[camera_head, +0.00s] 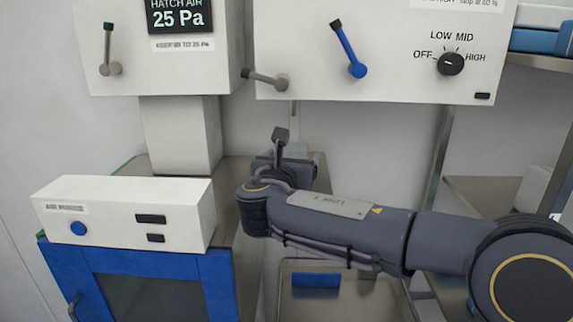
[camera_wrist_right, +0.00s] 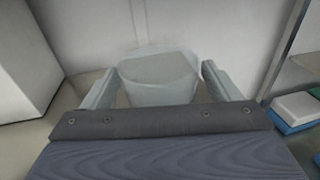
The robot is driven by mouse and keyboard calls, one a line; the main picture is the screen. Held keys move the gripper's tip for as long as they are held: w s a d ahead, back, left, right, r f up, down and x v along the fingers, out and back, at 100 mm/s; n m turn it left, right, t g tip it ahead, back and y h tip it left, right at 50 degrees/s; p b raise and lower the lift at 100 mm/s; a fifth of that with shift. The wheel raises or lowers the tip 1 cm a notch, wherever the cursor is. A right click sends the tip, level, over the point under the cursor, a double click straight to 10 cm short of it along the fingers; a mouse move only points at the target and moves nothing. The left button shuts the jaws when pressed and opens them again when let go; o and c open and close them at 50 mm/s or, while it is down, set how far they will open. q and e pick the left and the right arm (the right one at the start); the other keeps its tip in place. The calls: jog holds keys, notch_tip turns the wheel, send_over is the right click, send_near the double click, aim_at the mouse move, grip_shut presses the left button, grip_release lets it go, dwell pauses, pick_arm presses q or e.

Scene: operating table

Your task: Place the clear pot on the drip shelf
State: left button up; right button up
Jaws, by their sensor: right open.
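The clear pot (camera_wrist_right: 158,78) is a pale, see-through tub in the right wrist view. It stands upright between the two fingers of my right gripper (camera_wrist_right: 160,85). The fingers are apart, one on each side of the pot; I cannot tell whether they touch it. In the head view a pale edge of the pot (camera_head: 297,151) shows just behind my right gripper (camera_head: 292,158), by the wall on a metal counter. My right arm hides much of that area. I cannot tell for sure which surface is the drip shelf. My left gripper is not in view.
A white box (camera_head: 125,215) stands on a blue-framed cabinet (camera_head: 150,275) at left. Wall panels with levers and a black knob (camera_head: 451,63) hang above. A metal shelf (camera_head: 490,192) is at right. A blue block (camera_head: 316,280) lies in a metal tray below my arm.

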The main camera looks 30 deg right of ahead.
jog(key=b+v, duration=0.3)
jog(key=v, duration=0.9)
jog(key=shift+a+r, duration=0.1)
